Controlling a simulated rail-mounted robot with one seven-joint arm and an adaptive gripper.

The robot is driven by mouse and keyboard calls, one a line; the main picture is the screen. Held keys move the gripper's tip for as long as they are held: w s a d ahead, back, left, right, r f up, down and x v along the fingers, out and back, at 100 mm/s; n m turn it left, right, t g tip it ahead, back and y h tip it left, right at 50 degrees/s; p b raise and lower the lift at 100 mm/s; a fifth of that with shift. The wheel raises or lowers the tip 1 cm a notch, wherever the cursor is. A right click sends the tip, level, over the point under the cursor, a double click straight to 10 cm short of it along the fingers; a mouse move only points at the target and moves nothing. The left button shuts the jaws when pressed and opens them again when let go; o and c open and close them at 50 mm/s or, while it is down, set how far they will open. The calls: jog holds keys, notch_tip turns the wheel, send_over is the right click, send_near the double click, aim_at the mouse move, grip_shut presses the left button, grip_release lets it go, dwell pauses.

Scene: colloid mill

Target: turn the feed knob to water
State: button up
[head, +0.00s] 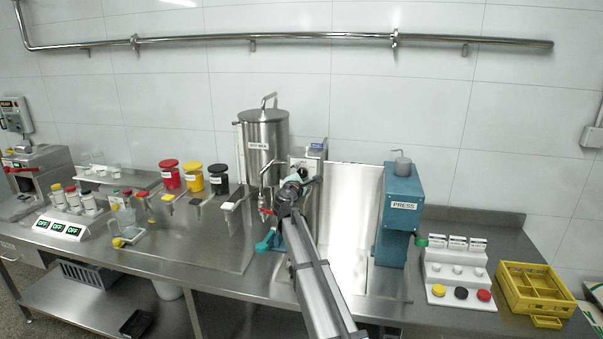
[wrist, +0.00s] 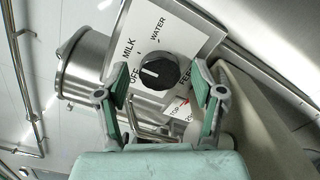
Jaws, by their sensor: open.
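The feed knob (wrist: 159,71) is round and black with a white pointer mark, on a white panel (wrist: 178,27) in the wrist view. The panel is lettered OFF, MILK and WATER. The mark points left in the picture, towards the OFF lettering. My gripper (wrist: 160,84) is open, with one green-padded finger on each side of the knob in the picture. I cannot tell whether either finger touches it.
A steel hopper tank (head: 265,145) stands left of my gripper. A blue press (head: 399,210) stands to the right. Several jars (head: 193,178) with coloured lids are at left. A yellow crate (head: 537,290) is at far right. A steel pipe (head: 300,37) runs along the wall.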

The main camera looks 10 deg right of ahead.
jog(key=shift+w+d, duration=0.1)
jog(key=shift+w, duration=0.1)
jog(key=c, duration=1.1)
jog(key=shift+c, duration=0.2)
